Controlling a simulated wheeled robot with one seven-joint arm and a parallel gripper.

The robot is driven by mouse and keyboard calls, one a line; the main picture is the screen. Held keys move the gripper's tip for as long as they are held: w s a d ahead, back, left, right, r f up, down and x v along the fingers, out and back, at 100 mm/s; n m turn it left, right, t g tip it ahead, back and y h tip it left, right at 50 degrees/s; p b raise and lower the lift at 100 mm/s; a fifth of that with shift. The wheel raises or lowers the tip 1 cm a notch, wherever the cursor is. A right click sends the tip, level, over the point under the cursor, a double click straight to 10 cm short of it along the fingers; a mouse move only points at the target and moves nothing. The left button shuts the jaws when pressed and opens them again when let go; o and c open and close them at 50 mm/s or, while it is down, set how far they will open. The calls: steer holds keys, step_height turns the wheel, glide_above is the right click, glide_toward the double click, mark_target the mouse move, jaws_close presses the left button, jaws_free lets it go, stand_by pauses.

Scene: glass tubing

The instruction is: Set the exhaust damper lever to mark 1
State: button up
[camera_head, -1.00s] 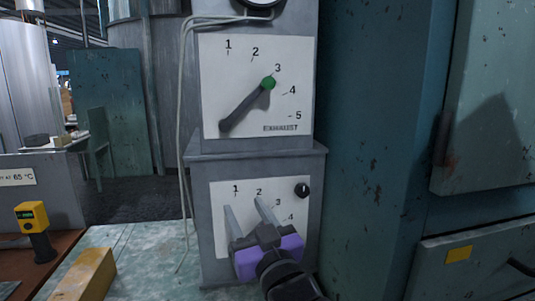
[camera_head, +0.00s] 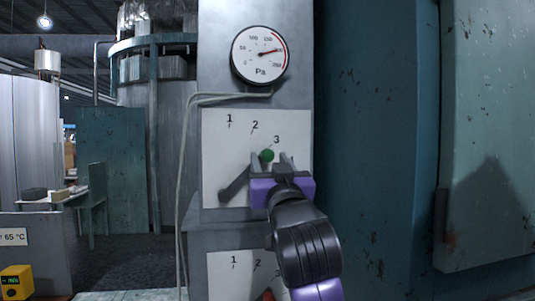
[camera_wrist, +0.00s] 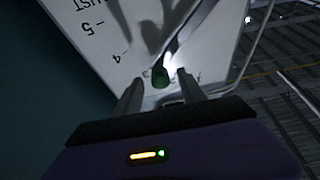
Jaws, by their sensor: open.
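The exhaust damper panel (camera_head: 215,150) is a white plate with numbered marks on a grey column. Its dark lever (camera_head: 236,183) slants up and right from a lower-left pivot to a green knob (camera_head: 267,155), pointing near mark 3. My gripper (camera_head: 271,158) is open, its two grey fingers on either side of the knob in the head view. In the wrist view the green knob (camera_wrist: 160,77) shows between the fingertips (camera_wrist: 160,88); I cannot tell if they touch it. My gripper hides marks 4 and 5 in the head view.
A round Pa gauge (camera_head: 259,54) sits above the panel. A second numbered panel (camera_head: 222,272) is below, with a red part partly hidden by my arm. A pale cable (camera_head: 182,170) hangs along the column's left side. A teal wall (camera_head: 365,150) stands close on the right.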

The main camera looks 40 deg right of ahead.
steer(key=shift+x, duration=1.4)
jaws_close()
steer(key=shift+f, duration=0.1)
